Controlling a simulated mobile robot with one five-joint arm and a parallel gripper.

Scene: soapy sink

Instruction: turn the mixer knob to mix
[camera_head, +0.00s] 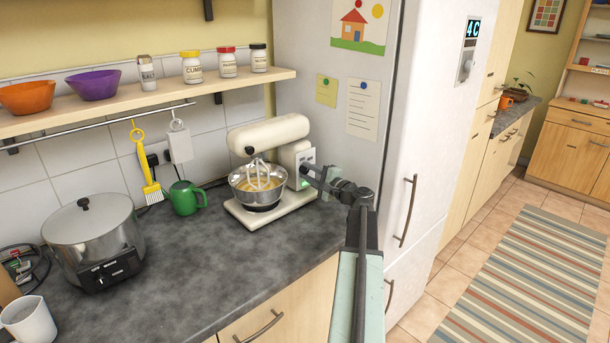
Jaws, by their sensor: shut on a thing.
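The cream stand mixer (268,134) stands on the dark counter, its head lowered. Its whisk sits in a steel bowl (257,198) that holds something yellowish. A pale control panel with small green marks shows on the mixer's right side. My gripper (308,171) reaches in from the right and is shut at this panel, on the mixer knob. The knob itself is hidden behind my fingers, so its setting cannot be seen.
A green mug (185,198) stands left of the mixer, and a steel pot (92,230) is farther left. A shelf (150,97) with bowls and jars hangs above. The fridge (425,140) stands close on the right. The counter in front of the mixer is clear.

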